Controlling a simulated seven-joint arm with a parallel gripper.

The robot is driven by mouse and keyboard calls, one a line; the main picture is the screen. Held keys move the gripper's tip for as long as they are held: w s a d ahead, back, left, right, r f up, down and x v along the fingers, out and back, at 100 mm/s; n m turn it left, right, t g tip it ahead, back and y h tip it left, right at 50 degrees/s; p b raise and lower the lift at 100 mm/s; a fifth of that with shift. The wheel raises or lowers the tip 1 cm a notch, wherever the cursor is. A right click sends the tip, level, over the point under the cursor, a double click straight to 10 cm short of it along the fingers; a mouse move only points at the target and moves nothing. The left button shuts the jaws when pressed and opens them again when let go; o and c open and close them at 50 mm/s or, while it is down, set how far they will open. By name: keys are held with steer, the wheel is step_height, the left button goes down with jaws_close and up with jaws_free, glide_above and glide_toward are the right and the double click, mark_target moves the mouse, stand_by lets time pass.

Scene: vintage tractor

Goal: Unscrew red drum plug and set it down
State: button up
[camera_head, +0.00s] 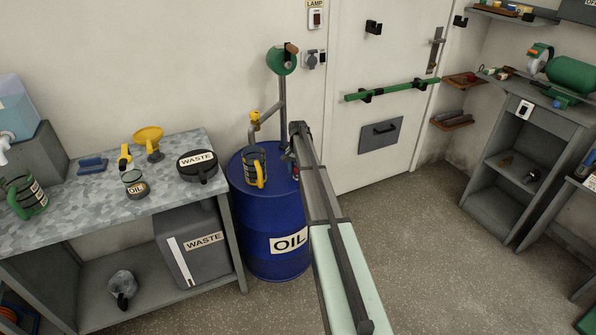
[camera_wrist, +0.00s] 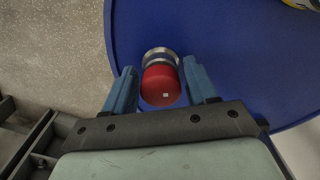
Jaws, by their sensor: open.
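The red drum plug (camera_wrist: 161,85) is a short red cylinder with a small pale square on its end. It sits at a silvery ring (camera_wrist: 158,55) on the top of the blue drum (camera_wrist: 235,50). My gripper (camera_wrist: 159,67) is open, with one blue finger on each side of the plug and a visible gap at both sides. In the head view the blue drum (camera_head: 262,225) is labelled OIL and stands right of the workbench. There my arm reaches over the drum's right side and hides most of the plug and gripper.
A can with a yellow handle (camera_head: 255,165) and a pump with a green wheel (camera_head: 281,60) are on the drum. The workbench (camera_head: 90,215) holds a black WASTE pan (camera_head: 197,165), a yellow funnel (camera_head: 148,140) and other items. Floor right of the drum is clear.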

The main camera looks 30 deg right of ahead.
steer(key=c, duration=0.6)
steer(key=shift+n, duration=0.8)
steer(key=shift+s+n, duration=0.1)
steer(key=shift+n, duration=0.8)
steer(key=shift+n, duration=0.8)
steer(key=shift+n, duration=0.3)
